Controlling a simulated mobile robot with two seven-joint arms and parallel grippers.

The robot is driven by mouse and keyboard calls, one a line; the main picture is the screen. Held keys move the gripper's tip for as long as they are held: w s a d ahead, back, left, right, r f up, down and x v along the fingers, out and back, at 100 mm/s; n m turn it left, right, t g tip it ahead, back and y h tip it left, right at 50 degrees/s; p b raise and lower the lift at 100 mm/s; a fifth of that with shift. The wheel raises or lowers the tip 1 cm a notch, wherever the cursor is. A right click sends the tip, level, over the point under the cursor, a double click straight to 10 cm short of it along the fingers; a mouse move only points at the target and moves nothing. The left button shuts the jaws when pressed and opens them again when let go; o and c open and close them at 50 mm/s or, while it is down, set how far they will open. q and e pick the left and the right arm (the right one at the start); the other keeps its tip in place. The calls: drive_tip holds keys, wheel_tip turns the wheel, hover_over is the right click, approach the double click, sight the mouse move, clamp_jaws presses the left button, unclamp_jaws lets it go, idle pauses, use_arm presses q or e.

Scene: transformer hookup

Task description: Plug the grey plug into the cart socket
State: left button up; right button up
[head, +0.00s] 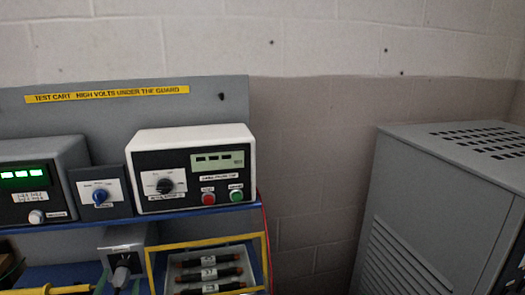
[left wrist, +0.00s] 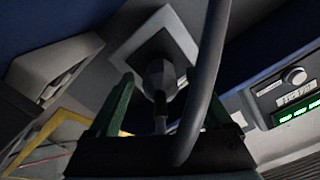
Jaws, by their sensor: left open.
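The grey plug (head: 123,268) is at the cart socket, a grey box with a pale faceplate (head: 121,248) under the blue shelf. In the left wrist view the plug (left wrist: 158,78) points into the dark opening of the socket (left wrist: 137,48). How deep it sits cannot be told. My left gripper (left wrist: 170,92) has its green fingers apart, one on each side of the plug, with visible gaps. A thick grey cable (left wrist: 208,70) crosses in front of the right finger. My right gripper is not in view.
Instruments with a green display (head: 22,174), a blue knob (head: 100,196) and a white-framed panel (head: 193,167) stand on the blue shelf (head: 160,216). A yellow guard frame (head: 206,243) surrounds several black fuse-like parts right of the socket. A grey cabinet (head: 440,200) stands at the right.

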use_arm(q)
drive_tip(key=shift+p+v, duration=0.6)
drive_tip(key=shift+v, duration=0.45)
drive_tip(key=v, duration=0.2)
drive_tip(key=shift+s+d, duration=0.1)
drive_tip(key=shift+s, duration=0.25)
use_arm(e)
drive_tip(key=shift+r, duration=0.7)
